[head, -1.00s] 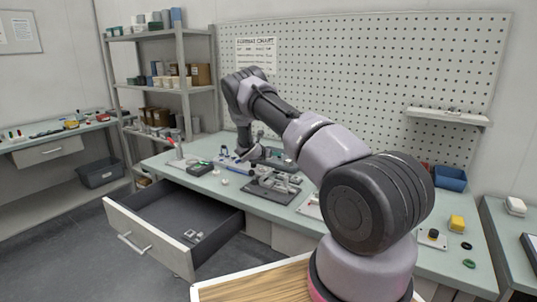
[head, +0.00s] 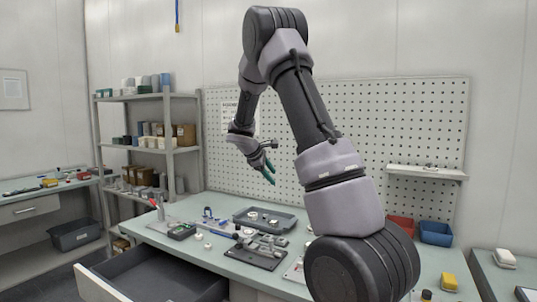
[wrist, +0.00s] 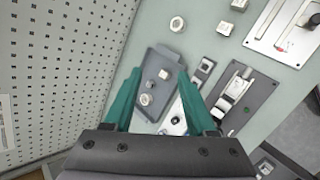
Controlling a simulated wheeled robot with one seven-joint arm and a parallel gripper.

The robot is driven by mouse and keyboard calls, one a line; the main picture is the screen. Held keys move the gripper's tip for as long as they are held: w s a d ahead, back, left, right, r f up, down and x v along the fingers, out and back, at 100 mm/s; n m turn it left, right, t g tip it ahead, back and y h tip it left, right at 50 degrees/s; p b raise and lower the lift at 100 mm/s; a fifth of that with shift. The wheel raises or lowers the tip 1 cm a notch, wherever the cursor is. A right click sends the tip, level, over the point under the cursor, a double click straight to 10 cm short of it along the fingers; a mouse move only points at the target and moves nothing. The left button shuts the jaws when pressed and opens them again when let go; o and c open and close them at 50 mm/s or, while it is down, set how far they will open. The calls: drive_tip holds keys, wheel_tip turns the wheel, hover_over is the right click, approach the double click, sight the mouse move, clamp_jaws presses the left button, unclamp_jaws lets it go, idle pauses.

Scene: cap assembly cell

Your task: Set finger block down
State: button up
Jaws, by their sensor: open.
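My gripper (head: 269,172) is raised well above the bench in the head view. In the wrist view, its two green fingers (wrist: 159,72) are spread apart with nothing between them. Below them lies a grey tray (wrist: 153,56) holding a few small pale parts (wrist: 146,99). The tray also shows on the bench in the head view (head: 284,228). I cannot tell which small part is the finger block. A pale metal piece (wrist: 174,118) shows partly hidden beside the right finger.
A dark fixture plate (head: 252,258) with metal parts stands in front of the tray. A drawer (head: 182,278) is open below the bench. Blue (head: 436,233) and red (head: 400,225) bins stand at the right. The pegboard (head: 350,125) rises behind.

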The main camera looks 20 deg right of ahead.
drive_tip(key=s+a+r+m+y, duration=0.35)
drive_tip(key=s+r, duration=0.25)
drive_tip(key=s, duration=0.3)
drive_tip(key=s+a+r+m+y, duration=0.25)
drive_tip(key=s+r+m, duration=0.3)
drive_tip(key=s, duration=0.45)
drive_tip(key=s+a+r+m+t+y, duration=0.1)
drive_tip(key=s+a+m+y, duration=0.1)
drive_tip(key=s+a, duration=0.3)
drive_tip(key=s+a+r+m+t+y, duration=0.2)
drive_tip(key=s+a+m, duration=0.2)
drive_tip(key=s, duration=0.8)
drive_tip(key=shift+s+a+r, duration=0.15)
drive_tip(key=shift+a+r, duration=0.05)
drive_tip(key=shift+a, duration=0.55)
